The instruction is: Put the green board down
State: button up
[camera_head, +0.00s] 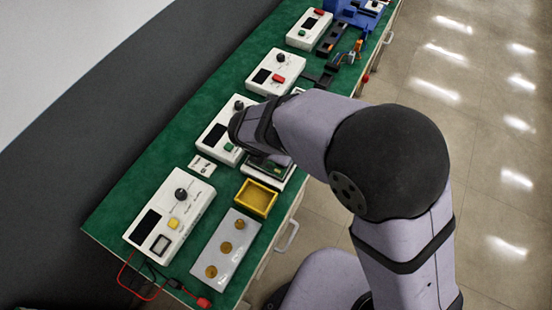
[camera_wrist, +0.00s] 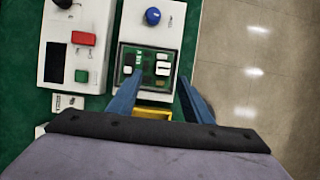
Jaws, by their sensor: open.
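The green board (camera_wrist: 146,64) with pale and dark parts lies in the dark-framed square recess of a white device (camera_wrist: 170,34) in the wrist view. My gripper (camera_wrist: 160,77) is open, its two blue fingers apart, with the tips over the near part of the recess, one toward each side. I cannot tell whether they touch the board. In the head view my arm covers most of the gripper and much of this device (camera_head: 287,181); only a little of the board (camera_head: 276,168) shows there.
A yellow tray (camera_head: 257,198) stands in front of the device; its edge shows between my fingers. A white instrument (camera_wrist: 78,45) with red and green buttons stands close at left. A grey plate (camera_head: 226,250) with brass discs lies nearer. The green bench's edge is close at right.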

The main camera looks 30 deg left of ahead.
jog(key=shift+d+p+x, duration=0.15)
jog(key=shift+x, duration=1.3)
jog(key=shift+d+p+x, duration=0.1)
jog(key=shift+p+x, duration=0.05)
jog(key=shift+x, duration=1.35)
jog(key=shift+w+r, duration=0.1)
jog(key=shift+c, duration=0.6)
grip_shut()
jog(key=shift+r, duration=0.1)
notch_tip(320, 180, up, 10)
jog(key=w+f+b, duration=0.1)
jog(key=w+b, duration=0.2)
jog(key=w, duration=2.1)
jog(key=shift+w+f, duration=0.2)
